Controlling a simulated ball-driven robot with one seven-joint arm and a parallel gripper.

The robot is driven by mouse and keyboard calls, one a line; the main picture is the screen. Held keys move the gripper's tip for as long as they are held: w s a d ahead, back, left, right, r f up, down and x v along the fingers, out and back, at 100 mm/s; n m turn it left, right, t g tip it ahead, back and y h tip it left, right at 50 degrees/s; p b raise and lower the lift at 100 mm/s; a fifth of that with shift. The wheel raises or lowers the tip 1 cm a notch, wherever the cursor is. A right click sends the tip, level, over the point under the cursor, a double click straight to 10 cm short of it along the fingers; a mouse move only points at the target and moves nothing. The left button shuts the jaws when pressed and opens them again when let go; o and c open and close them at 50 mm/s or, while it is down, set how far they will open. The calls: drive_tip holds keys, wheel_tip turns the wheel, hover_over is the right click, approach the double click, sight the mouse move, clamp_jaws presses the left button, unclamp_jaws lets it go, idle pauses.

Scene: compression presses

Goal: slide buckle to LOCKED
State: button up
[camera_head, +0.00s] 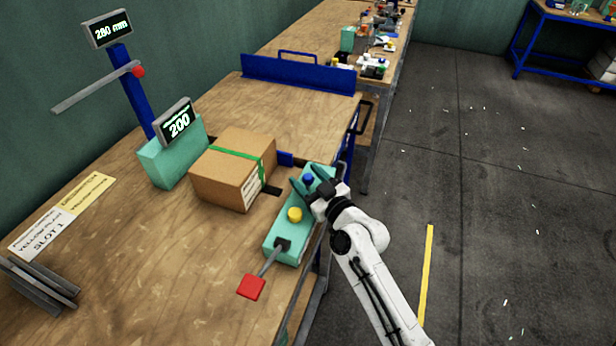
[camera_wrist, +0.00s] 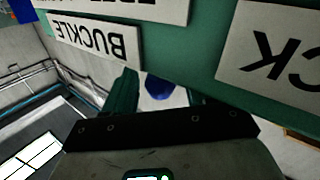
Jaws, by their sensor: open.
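A long teal control box (camera_head: 285,232) lies along the table's right edge, with a blue knob (camera_head: 308,179) near its far end and a yellow knob (camera_head: 295,214) at its middle. My gripper (camera_head: 302,177) is open at the far end, its dark green fingers around the blue knob. In the wrist view the blue knob (camera_wrist: 158,87) shows between my fingers (camera_wrist: 163,88); contact cannot be told. An upside-down label reading BUCKLE (camera_wrist: 95,38) and a cut-off label ending in CK (camera_wrist: 270,50) are on the teal surface.
A taped cardboard box (camera_head: 233,170) stands left of the control box. A lever with a red handle (camera_head: 251,287) sticks out at the near end. A teal unit showing 200 (camera_head: 178,125) stands behind the carton.

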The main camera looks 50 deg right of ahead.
drive_tip(key=shift+c, duration=0.3)
clamp_jaws()
idle(0.3)
